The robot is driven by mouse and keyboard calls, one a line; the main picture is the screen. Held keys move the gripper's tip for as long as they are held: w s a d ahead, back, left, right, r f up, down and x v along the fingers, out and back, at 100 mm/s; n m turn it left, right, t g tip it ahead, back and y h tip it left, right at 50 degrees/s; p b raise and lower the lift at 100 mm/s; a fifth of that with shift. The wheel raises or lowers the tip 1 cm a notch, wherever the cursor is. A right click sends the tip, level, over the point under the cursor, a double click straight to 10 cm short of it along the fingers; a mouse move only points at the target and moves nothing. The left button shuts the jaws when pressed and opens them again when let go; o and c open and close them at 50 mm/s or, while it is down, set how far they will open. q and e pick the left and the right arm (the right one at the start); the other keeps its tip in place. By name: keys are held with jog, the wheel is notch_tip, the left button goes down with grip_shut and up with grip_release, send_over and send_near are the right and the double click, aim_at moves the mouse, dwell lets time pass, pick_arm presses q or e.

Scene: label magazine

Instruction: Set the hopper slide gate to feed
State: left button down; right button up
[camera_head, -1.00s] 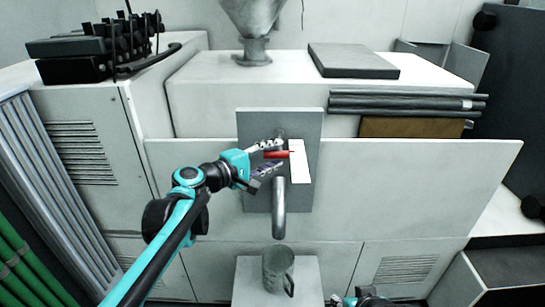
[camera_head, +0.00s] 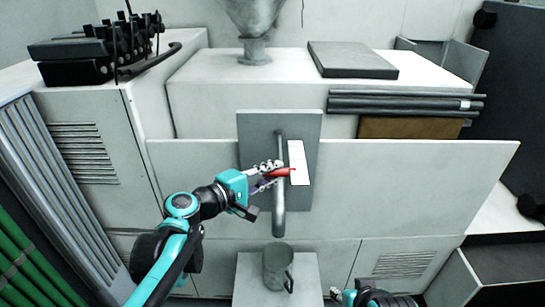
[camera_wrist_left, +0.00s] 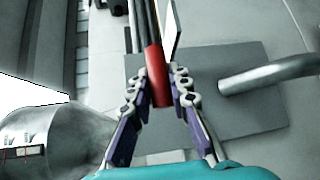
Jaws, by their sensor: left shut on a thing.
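The grey plate (camera_head: 311,125) stands upright on the white machine front, with a white label strip (camera_head: 299,162) on its right half. A red handle (camera_head: 284,172) reaches across in front of the plate to about the middle of the strip. My left gripper (camera_head: 273,172) is shut on the red handle, which shows between its fingers in the left wrist view (camera_wrist_left: 157,80). A grey spout pipe (camera_head: 280,210) runs down the plate, partly hidden by my left gripper. The hopper (camera_head: 252,18) is above. My right gripper (camera_head: 342,295) only shows in part at the bottom edge; its fingers are unclear.
A grey mug (camera_head: 277,265) stands on a white stand (camera_head: 245,285) below the spout. Dark rods (camera_head: 400,103) and a flat grey slab (camera_head: 350,60) lie on the machine to the right. Green tubes (camera_head: 25,265) stand at the left. Space before the white panel (camera_head: 420,190) is clear.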

pick_arm(q)
jog(key=shift+s+d+f, duration=0.1)
jog(key=shift+s+f, duration=0.05)
jog(key=c, duration=1.4)
grip_release()
jog(key=shift+s, duration=0.15)
jog(key=v, duration=1.2)
